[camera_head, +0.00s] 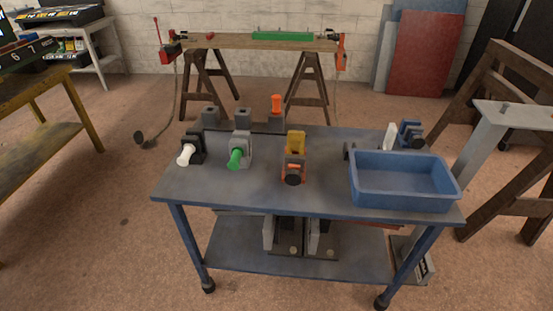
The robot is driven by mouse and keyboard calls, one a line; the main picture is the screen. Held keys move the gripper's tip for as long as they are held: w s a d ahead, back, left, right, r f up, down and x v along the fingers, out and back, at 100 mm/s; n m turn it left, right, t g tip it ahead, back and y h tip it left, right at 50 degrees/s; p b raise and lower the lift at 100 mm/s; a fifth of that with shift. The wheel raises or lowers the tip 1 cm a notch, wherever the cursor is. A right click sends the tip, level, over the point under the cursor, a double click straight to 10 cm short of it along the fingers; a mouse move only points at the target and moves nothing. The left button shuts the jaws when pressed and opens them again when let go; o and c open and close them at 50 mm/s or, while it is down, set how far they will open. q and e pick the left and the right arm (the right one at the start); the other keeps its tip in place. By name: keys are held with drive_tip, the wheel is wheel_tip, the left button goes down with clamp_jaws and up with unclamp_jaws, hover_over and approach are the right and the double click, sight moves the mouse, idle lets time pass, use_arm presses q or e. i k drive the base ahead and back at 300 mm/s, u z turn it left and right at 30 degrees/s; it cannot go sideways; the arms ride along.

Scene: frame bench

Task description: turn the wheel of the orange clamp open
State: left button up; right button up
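The orange clamp (297,160) stands upright near the middle of the blue-grey bench. Its dark round wheel (293,179) faces me at the front, low on the clamp. A yellow block (296,141) sits at the top of the clamp; I cannot tell whether it is gripped. Neither of my grippers shows in the head view, and nothing touches the clamp.
A clamp with a green handle (236,159) and one with a white handle (187,155) stand to the left. A blue bin (402,202) fills the bench's right front, with a blue clamp (410,134) behind it. The bench (240,200) is clear along its front left.

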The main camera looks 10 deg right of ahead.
sight(293, 177)
drive_tip(key=z, duration=0.15)
drive_tip(key=i, duration=0.45)
drive_tip(key=u, duration=0.8)
drive_tip(key=k, duration=1)
drive_tip(key=z, duration=1.7)
drive_tip(key=i, duration=0.5)
drive_tip(key=z, duration=0.05)
